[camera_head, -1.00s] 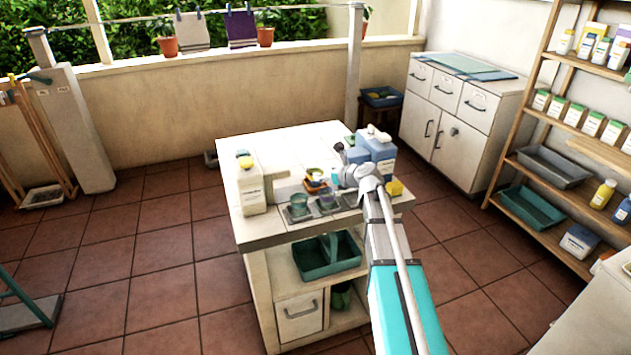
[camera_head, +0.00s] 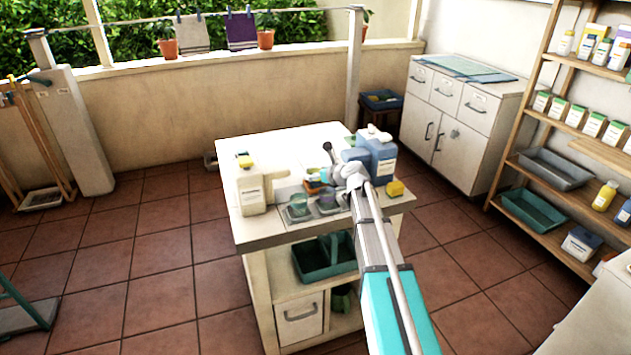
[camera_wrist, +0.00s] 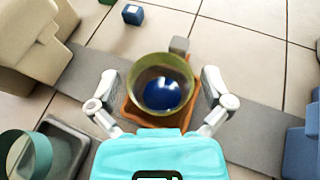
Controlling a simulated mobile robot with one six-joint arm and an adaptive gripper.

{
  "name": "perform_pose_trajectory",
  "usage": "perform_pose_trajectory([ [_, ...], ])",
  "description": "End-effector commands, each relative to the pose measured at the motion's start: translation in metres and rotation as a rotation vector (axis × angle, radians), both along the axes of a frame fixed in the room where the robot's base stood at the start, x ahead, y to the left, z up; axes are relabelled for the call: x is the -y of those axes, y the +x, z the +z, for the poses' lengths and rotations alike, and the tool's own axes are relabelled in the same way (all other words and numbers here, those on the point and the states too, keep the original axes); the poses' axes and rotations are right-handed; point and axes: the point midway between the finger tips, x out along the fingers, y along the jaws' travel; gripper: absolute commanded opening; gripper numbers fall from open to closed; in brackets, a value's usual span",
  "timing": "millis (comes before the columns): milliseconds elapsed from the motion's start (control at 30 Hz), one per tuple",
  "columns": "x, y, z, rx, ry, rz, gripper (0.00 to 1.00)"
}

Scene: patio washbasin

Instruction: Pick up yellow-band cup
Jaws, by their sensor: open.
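In the wrist view, a round cup with a yellow-green rim (camera_wrist: 163,59) is seen from above, with a dark blue rounded patch inside it. It stands over an orange-brown square base (camera_wrist: 130,110) on a grey strip. My gripper (camera_wrist: 160,84) is open, with one finger on each side of the cup; I cannot tell whether they touch it. In the head view, my gripper (camera_head: 337,172) is over the worktop (camera_head: 290,143) and partly hides the small coloured items (camera_head: 316,185) there.
A beige jug (camera_head: 251,192) stands left, and blue containers (camera_head: 380,158) stand close on the right. A green cup (camera_head: 298,205) and a purple-grey cup (camera_head: 327,201) stand at the worktop's front. A yellow block (camera_head: 395,188) lies near its right corner.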

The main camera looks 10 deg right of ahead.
Motion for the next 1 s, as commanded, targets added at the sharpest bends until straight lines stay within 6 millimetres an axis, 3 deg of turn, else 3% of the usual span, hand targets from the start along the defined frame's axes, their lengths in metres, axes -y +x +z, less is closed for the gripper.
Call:
perform_pose_trajectory([
  [100,0.0002,-0.0001,-0.0001,0.0,0.0,0.0,0.98],
  [500,0.0002,-0.0001,-0.0001,0.0,0.0,0.0,0.25],
  [1000,0.0002,-0.0001,0.0062,0.0,0.0,0.0,0.25],
])
